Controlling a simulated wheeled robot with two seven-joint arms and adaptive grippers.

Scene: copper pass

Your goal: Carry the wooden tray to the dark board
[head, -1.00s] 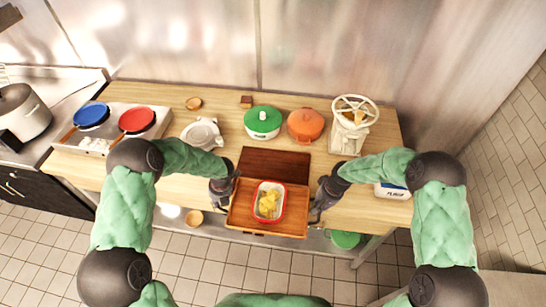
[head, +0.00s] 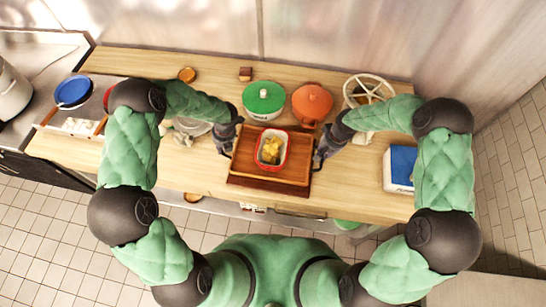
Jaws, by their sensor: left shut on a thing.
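The wooden tray (head: 298,173) is an orange-brown rectangle in the middle of the head view, carrying a red-rimmed white dish (head: 283,150) of yellow pieces. My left gripper (head: 227,149) is shut on the tray's left end. My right gripper (head: 319,154) is shut on its right end. The tray looks level. It covers most of the dark board (head: 262,185), whose front strip shows below the tray's near edge. Whether the tray touches the board cannot be told from this angle.
A green-lidded pot (head: 264,98) and an orange pot (head: 312,101) stand just behind the tray. A blue-and-white box (head: 401,165) is at right. The front counter strip is clear.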

